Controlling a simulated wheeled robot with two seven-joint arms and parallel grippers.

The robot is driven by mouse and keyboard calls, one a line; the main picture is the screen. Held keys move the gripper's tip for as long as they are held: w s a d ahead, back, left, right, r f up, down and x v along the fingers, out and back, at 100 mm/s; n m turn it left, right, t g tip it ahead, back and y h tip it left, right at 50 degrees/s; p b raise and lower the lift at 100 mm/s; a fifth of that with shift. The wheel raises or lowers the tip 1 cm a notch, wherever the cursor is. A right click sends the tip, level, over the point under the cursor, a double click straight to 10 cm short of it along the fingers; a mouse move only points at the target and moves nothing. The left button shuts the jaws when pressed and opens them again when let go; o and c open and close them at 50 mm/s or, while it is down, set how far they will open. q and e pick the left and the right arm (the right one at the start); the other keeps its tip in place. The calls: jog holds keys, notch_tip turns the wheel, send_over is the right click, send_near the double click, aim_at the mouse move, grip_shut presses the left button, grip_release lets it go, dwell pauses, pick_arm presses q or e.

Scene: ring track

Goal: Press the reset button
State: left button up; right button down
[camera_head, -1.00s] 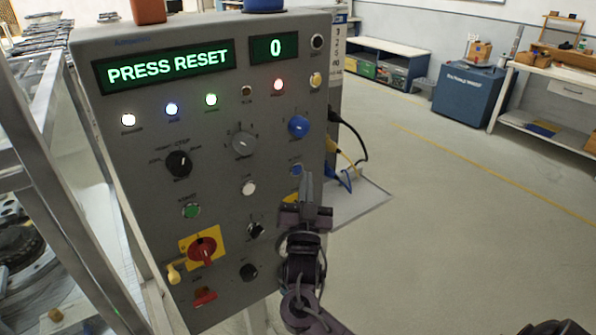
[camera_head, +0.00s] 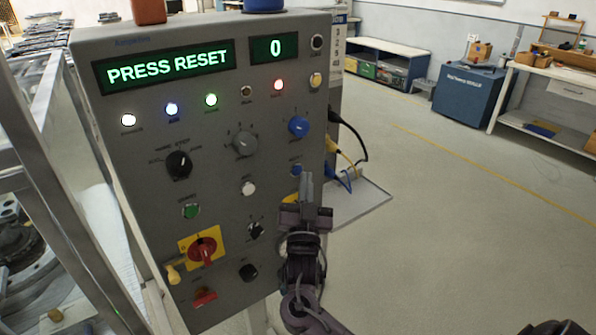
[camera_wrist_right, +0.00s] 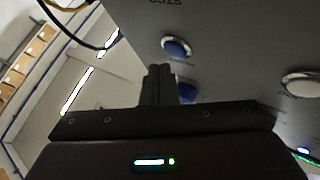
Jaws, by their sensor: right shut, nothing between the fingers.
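The grey control panel (camera_head: 140,140) stands upright on the left in the head view. Its green display (camera_head: 168,72) reads PRESS RESET and a second display (camera_head: 274,48) reads 0. A small blue button (camera_head: 297,169) sits low on the panel's right side; its label is too small to read. My right gripper (camera_head: 306,183) is shut and empty, its tips close below and right of that button. In the right wrist view a blue button with a pale rim (camera_wrist_right: 176,47) lies beyond the shut fingers (camera_wrist_right: 157,80). Contact cannot be made out. My left gripper is out of view.
A blue knob (camera_head: 298,126), white button (camera_head: 249,188), green button (camera_head: 191,211) and red switch on yellow (camera_head: 202,250) are nearby on the panel. Cables (camera_head: 350,150) hang at its right edge. A metal frame (camera_head: 75,190) is at left; open floor (camera_head: 450,240) lies right.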

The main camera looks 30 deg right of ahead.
jog(key=shift+w, duration=0.2)
dwell(0.5)
jog(key=shift+w, duration=0.25)
jog(key=shift+w+b, duration=0.4)
jog(key=shift+b, duration=0.1)
dwell(0.5)
jog(key=shift+s, duration=0.15)
jog(key=shift+s+p, duration=0.35)
jog(key=shift+s, duration=0.35)
jog(key=s+p, duration=0.1)
jog(key=s, duration=0.4)
jog(key=shift+d+p, duration=0.2)
jog(key=shift+p, duration=0.2)
